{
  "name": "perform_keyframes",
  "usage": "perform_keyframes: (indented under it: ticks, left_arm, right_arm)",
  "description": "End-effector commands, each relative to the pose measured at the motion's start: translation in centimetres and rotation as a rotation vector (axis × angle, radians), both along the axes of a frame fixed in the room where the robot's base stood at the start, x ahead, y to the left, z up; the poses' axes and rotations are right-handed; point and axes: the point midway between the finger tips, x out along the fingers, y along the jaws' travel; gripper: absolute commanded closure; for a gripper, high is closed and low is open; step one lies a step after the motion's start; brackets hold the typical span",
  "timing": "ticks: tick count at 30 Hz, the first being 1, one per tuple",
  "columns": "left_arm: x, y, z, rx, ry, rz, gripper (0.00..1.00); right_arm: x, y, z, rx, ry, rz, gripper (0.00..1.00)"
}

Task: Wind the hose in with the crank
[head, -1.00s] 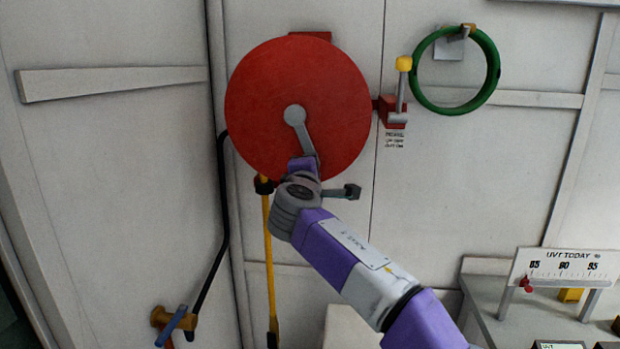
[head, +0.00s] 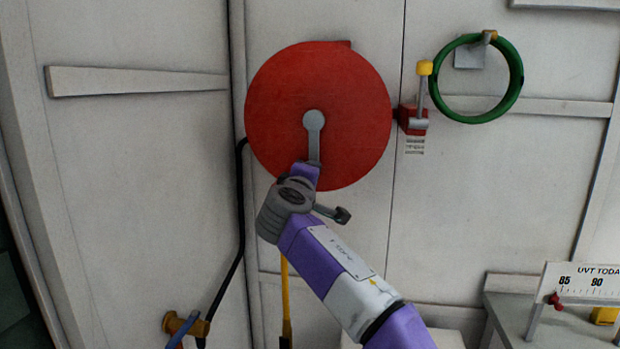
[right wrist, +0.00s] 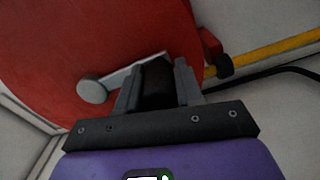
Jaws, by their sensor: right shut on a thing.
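The red hose reel (head: 350,90) is mounted on the wall. Its grey crank (head: 313,140) runs from the hub almost straight down. My right gripper (head: 304,172) is at the crank's lower end; in the right wrist view its fingers (right wrist: 158,88) are shut around the dark crank handle (right wrist: 157,80). The crank arm (right wrist: 125,74) and hub show there too. The yellow hose (head: 286,305) hangs below the reel, its upper part hidden behind my gripper in the head view. In the right wrist view the yellow hose (right wrist: 270,50) passes a black collar (right wrist: 223,66). My left gripper is not in view.
A red bracket with a yellow-knobbed lever (head: 424,68) sits right of the reel. A green ring (head: 515,80) hangs beyond it. A black pipe (head: 238,250) runs down to a brass valve (head: 200,328). A gauge stand (head: 590,285) is at lower right.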

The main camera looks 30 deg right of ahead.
Motion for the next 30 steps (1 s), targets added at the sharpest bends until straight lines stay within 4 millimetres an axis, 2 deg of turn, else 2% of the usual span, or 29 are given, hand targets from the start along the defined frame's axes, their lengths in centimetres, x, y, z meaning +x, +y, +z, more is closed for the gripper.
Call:
perform_keyframes:
  ticks: [1, 6, 7, 11, 21, 30]
  left_arm:
    - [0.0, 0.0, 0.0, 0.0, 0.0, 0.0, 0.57]
    - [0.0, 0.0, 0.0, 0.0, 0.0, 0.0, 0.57]
    - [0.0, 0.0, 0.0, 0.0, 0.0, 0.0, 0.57]
    - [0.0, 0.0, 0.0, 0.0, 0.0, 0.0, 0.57]
    - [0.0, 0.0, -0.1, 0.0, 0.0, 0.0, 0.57]
    - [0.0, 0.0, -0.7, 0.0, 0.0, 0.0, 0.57]
  right_arm:
    - [0.5, 0.6, -0.5, 0.003, 0.009, 0.014, 1.0]
    - [0.5, 0.6, -0.4, 0.003, 0.008, 0.015, 1.0]
    - [0.5, 0.6, -0.4, 0.003, 0.008, 0.015, 0.59]
    - [0.4, 0.5, -0.3, 0.002, 0.006, 0.013, 0.4]
    - [-0.1, 0.5, -0.1, 0.0, 0.002, 0.007, 0.39]
    - [-3.4, 3.8, -0.1, 0.0, 0.0, 0.011, 0.39]
